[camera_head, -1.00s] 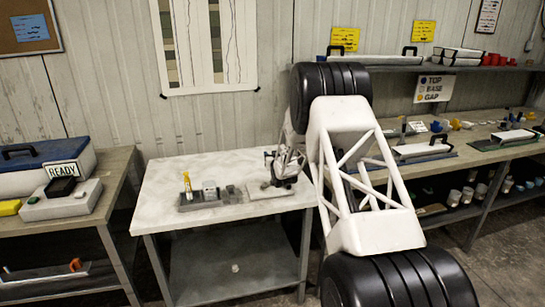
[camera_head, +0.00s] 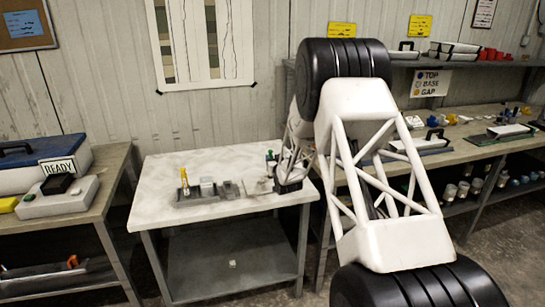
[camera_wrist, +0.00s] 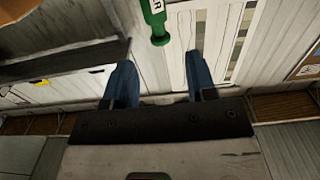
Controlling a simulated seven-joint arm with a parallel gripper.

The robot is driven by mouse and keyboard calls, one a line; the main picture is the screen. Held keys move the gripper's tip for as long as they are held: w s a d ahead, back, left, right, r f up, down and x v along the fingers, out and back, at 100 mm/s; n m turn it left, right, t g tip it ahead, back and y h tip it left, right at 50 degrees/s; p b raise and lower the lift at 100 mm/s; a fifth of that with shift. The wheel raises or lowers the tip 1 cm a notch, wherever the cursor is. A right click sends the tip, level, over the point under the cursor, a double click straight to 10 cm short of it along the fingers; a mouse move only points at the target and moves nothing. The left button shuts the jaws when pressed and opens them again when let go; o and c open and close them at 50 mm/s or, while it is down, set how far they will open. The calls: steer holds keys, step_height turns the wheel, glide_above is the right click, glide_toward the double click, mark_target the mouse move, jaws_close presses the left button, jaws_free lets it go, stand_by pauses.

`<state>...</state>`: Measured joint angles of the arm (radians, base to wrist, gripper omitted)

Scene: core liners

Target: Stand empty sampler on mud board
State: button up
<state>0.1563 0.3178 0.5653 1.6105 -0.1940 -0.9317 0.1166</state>
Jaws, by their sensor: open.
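A green-topped upright object (camera_head: 270,157), likely the sampler, shows at the right part of the white-topped table. Its lower end is small and blurred, so I cannot tell how it meets the pale board (camera_head: 257,187) below, likely the mud board. In the wrist view a green, round-ended piece with a white label (camera_wrist: 155,22) lies ahead of the fingertips, roughly between their lines and apart from both. My gripper (camera_wrist: 161,60) has its two blue fingers spread with nothing between them. In the head view my arm's end is beside the green-topped object, to its right, and partly hidden.
A grey tray (camera_head: 184,203) with a yellow upright item (camera_head: 184,178) and small blocks sits left on the white-topped table (camera_head: 160,170). A crowded bench and shelf (camera_head: 470,152) stand right. The table's front left is clear.

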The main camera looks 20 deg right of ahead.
steer(key=shift+s, duration=1.65)
steer(key=shift+r, duration=0.15)
steer(key=s+a+r+g, duration=0.4)
steer(key=s+r, duration=0.5)
steer(key=s, duration=0.5)
steer(key=s+a+r+g, duration=0.35)
steer(key=s+r, duration=0.45)
steer(key=s, duration=0.5)
steer(key=s+a+g, duration=0.2)
steer(key=s+g, duration=0.2)
steer(key=s, duration=1.5)
steer(key=s+a+r+g, duration=0.1)
steer(key=s+g, duration=0.3)
steer(key=s, duration=1.5)
steer(key=shift+s+a+r, duration=0.15)
steer(key=shift+a, duration=0.75)
